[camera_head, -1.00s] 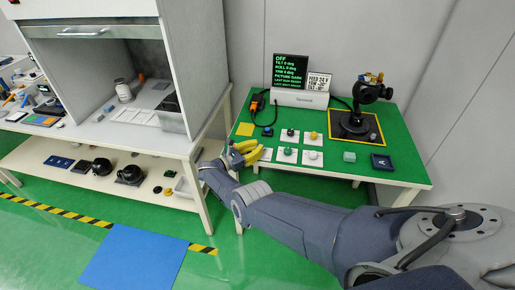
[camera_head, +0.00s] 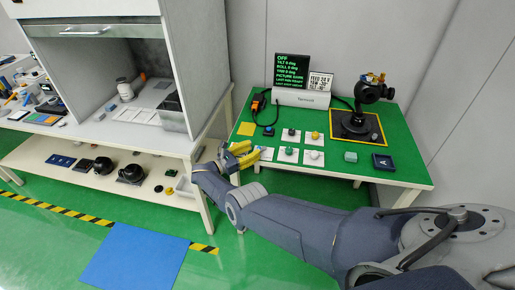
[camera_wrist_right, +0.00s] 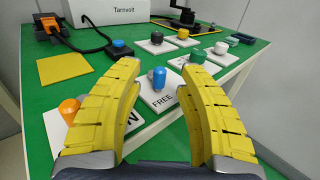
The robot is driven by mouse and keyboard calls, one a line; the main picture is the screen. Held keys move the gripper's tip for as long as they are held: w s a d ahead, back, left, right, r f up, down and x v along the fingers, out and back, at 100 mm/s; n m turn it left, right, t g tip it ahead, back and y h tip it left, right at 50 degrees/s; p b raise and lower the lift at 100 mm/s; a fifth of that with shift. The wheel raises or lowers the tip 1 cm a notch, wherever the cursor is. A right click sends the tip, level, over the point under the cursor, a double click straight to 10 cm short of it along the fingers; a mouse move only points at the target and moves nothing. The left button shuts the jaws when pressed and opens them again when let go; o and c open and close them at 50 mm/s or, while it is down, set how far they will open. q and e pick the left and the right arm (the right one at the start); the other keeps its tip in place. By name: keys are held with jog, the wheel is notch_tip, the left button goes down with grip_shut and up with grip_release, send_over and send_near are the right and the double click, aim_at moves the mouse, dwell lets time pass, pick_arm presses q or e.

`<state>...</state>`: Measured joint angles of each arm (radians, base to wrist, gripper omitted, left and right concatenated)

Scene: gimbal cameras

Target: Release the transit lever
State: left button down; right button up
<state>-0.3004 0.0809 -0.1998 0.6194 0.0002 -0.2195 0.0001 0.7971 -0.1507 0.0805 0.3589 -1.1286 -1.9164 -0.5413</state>
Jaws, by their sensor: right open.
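My right gripper (camera_head: 242,156) is open at the left front corner of the green table; its yellow fingers also show in the wrist view (camera_wrist_right: 155,100). Between and beyond the fingers, a blue upright knob (camera_wrist_right: 159,77) stands on a white plate (camera_wrist_right: 160,96) lettered FREE. I cannot tell for sure that this is the transit lever. An orange knob (camera_wrist_right: 70,110) stands on another white plate left of the fingers, partly hidden by the left finger. The gimbal camera (camera_head: 369,93) stands on a black base at the table's back right. My left gripper is not in view.
Several white plates carry knobs, among them a green (camera_head: 289,150) and a yellow one (camera_head: 314,135). A white Tarnvoit box (camera_head: 300,98) with a dark OFF display (camera_head: 291,70) stands behind. A blue button (camera_head: 268,131) and yellow square (camera_head: 245,129) lie left; a workbench stands farther left.

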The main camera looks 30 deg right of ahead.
jog(key=shift+s+a, duration=0.15)
jog(key=shift+a, duration=0.95)
jog(key=shift+s+a, duration=0.1)
jog(key=shift+a, duration=0.95)
jog(key=shift+d, duration=0.1)
